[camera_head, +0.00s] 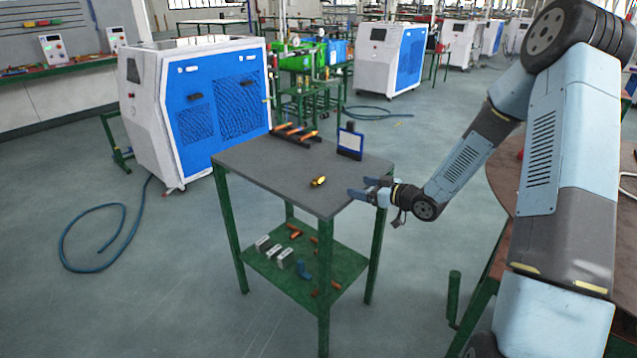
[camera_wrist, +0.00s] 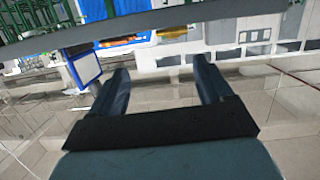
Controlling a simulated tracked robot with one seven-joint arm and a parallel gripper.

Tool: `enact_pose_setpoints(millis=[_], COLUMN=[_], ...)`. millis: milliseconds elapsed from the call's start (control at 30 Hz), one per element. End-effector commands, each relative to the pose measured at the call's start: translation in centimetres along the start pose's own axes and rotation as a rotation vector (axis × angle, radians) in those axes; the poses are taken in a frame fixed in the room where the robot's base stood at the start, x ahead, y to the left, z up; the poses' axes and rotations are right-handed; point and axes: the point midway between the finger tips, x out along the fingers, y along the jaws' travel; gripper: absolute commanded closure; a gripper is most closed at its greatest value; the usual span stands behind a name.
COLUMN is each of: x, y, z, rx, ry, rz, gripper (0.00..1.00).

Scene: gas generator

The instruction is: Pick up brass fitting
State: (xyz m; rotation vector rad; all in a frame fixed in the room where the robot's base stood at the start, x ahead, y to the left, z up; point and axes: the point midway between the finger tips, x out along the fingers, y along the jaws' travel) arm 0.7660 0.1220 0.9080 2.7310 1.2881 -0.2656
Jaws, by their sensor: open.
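The brass fitting (camera_head: 318,181) lies on the grey top of a green-legged table, near the middle of its right part. My gripper (camera_head: 361,190) is at the right edge of the tabletop, to the right of the fitting and apart from it. In the wrist view my gripper (camera_wrist: 158,82) shows two dark blue fingers spread apart with nothing between them.
On the tabletop (camera_head: 245,161) a blue-framed stand (camera_head: 350,143) and a rack of orange-handled tools (camera_head: 294,132) stand at the back. The lower green shelf (camera_head: 325,262) holds several small items. A blue-white machine (camera_head: 195,105) stands behind left. A round table is at right.

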Motion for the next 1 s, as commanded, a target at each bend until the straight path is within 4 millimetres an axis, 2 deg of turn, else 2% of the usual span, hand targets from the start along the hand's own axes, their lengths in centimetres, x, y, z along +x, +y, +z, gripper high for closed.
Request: enact_pose_setpoints(millis=[167, 267, 500, 700, 1000], x=[0.5, 1.5, 5.6, 8.2, 9.7], y=[-0.5, -0.6, -0.8, -0.8, -1.0], z=[0.3, 0.3, 0.1, -0.1, -0.3], rx=[0.021, 0.022, 0.022, 0.021, 0.021], ry=[0.052, 0.059, 0.057, 0.056, 0.057], rz=[-0.027, -0.031, -0.03, -0.029, -0.029], gripper=[0.21, 0.21, 0.21, 0.21, 0.21])
